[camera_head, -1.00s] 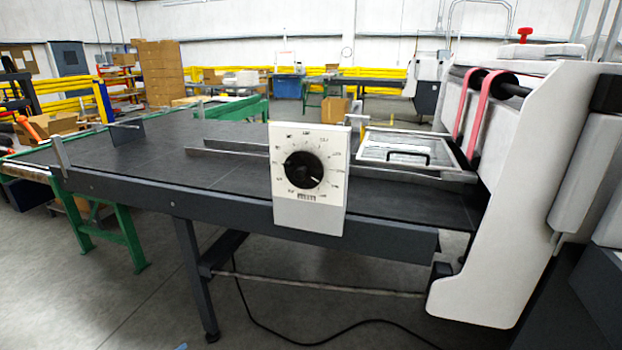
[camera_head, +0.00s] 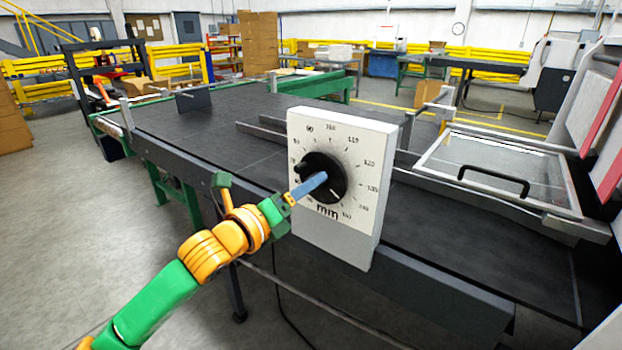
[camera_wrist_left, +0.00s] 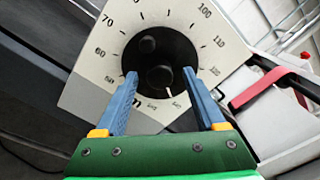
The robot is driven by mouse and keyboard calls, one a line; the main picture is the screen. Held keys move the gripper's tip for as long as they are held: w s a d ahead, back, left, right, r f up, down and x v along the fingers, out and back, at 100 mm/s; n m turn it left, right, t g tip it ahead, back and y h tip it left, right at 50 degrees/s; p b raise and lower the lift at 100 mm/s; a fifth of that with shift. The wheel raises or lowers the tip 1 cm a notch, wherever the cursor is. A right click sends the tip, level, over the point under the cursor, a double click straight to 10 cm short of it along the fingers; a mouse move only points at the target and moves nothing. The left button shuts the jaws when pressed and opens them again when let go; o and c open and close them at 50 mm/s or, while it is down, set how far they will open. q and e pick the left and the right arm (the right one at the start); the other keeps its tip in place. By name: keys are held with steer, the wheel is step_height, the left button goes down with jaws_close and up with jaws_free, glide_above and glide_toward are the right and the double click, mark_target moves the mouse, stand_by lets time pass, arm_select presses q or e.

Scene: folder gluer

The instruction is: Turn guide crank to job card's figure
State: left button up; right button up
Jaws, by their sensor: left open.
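The guide crank is a round black dial (camera_head: 326,186) on a white plate (camera_head: 347,140) with figures around it and "mm" below. A small round knob stands out from the dial's upper left; in the left wrist view (camera_wrist_left: 148,44) it is beyond the fingertips. A white mark on the dial points to the lower right in the head view; its exact figure is unclear. My left gripper (camera_head: 320,178) is open, its blue fingers in front of the dial. In the left wrist view the fingers (camera_wrist_left: 160,74) flank the dial's lower part; contact is unclear. I cannot make out a job card.
The plate is on the near side of a long dark feed table (camera_head: 215,135). A clear-topped cover with a black handle (camera_head: 494,181) lies to the right, beside the white machine body. The floor left of the table is open.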

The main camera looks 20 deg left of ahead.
arm_select(q)
steer(key=shift+x, duration=0.85)
steer(key=shift+s+f, duration=0.1)
steer(key=shift+s, duration=0.05)
steer(key=shift+c, duration=0.7)
jaws_close()
